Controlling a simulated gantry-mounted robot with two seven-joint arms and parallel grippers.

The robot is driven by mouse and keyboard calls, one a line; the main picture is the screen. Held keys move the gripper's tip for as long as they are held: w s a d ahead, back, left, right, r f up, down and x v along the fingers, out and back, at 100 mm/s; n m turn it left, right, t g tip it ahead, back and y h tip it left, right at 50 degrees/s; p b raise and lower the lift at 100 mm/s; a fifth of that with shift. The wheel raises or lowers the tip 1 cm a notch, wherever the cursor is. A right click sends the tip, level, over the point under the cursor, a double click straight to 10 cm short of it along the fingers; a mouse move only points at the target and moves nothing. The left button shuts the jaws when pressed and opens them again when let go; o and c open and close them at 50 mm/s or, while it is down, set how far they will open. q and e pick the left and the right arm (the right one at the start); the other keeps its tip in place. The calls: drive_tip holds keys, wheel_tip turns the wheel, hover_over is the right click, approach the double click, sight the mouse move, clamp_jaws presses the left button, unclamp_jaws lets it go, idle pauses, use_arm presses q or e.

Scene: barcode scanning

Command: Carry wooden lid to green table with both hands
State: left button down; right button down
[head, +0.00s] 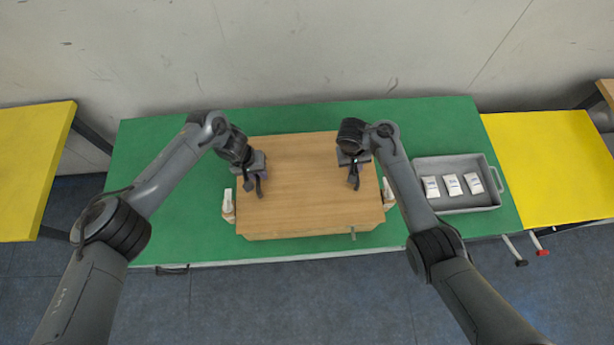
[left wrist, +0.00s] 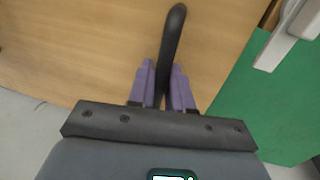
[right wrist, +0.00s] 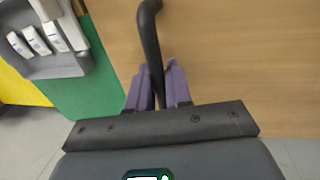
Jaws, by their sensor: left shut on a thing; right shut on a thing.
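The wooden lid (head: 305,185) is a flat light-brown board with two black handles, lying over a wooden box (head: 300,234) on the green table (head: 440,128). I cannot tell whether it touches the box. My left gripper (head: 257,180) is shut on the left black handle, which shows between its purple fingers in the left wrist view (left wrist: 172,45). My right gripper (head: 353,177) is shut on the right black handle, also seen in the right wrist view (right wrist: 150,45). The lid's surface fills much of both wrist views.
White latches (head: 228,206) stand at the box's sides. A grey tray (head: 470,205) with white packets (head: 452,185) is on the table's right. Yellow tables stand at the left (head: 30,170) and right (head: 560,165). Green surface is bare left of the box. A wall is behind.

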use_arm(q)
drive_tip(key=shift+r, duration=0.2)
use_arm(e)
drive_tip(key=shift+r, duration=0.25)
